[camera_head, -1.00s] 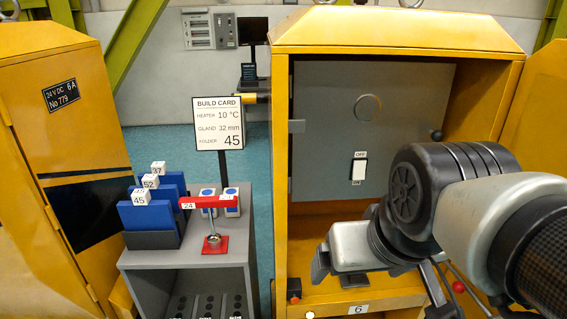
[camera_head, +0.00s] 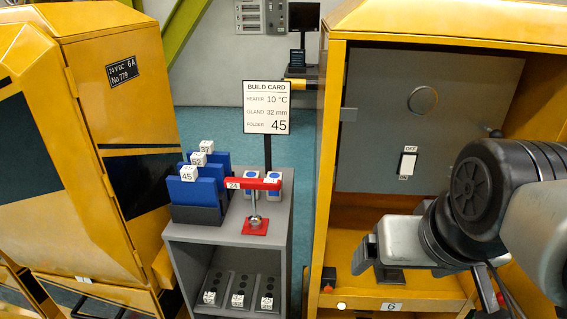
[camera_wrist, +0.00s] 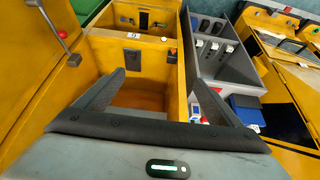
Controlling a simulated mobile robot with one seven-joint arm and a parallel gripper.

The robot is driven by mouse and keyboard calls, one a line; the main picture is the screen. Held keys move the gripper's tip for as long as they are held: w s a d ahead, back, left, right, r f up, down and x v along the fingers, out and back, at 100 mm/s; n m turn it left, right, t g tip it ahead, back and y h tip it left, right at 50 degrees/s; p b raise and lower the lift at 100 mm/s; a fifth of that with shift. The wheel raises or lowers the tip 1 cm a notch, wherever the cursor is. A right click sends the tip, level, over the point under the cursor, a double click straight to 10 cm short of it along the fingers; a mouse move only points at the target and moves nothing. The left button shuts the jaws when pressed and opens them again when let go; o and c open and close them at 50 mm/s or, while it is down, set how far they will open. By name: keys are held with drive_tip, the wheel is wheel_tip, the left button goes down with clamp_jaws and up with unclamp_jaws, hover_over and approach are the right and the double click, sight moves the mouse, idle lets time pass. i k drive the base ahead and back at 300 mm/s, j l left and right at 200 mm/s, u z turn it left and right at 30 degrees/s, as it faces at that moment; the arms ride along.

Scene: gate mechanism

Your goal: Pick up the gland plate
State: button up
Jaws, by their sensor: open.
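Three dark gland plates with holes and white number tags stand in the lower bay of the grey stand; the middle one (camera_head: 239,288) sits between a left one (camera_head: 215,285) and a right one (camera_head: 267,290). Their tags are too small to read surely. They also seem to show in the wrist view as dark pieces with white tags (camera_wrist: 203,28). The build card (camera_head: 266,107) reads gland 32 mm. My gripper (camera_head: 374,266) is open and empty, in front of the yellow cabinet, right of the stand. Its two spread fingers show in the wrist view (camera_wrist: 158,77).
The grey stand (camera_head: 192,235) bears blue folders (camera_head: 205,190), a red clamp-like piece (camera_head: 254,184) tagged 24 and two blue-and-white boxes (camera_head: 273,183). The yellow cabinet's side wall (camera_head: 325,170) rises between my gripper and the stand. Another yellow cabinet (camera_head: 120,80) stands left.

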sight(240, 296)
drive_tip(key=k+j+z, duration=0.1)
drive_tip(key=j, duration=0.25)
drive_tip(key=k+j+z, duration=0.15)
drive_tip(key=j, duration=0.2)
drive_tip(key=k+j+z, duration=0.1)
drive_tip(key=j, duration=0.25)
drive_tip(key=k+j+z, duration=0.2)
drive_tip(key=j, duration=0.3)
drive_tip(key=k+j+z, duration=0.1)
drive_tip(key=j, duration=0.25)
drive_tip(key=k+j+z, duration=0.1)
drive_tip(key=j, duration=0.3)
drive_tip(key=i+j, duration=0.15)
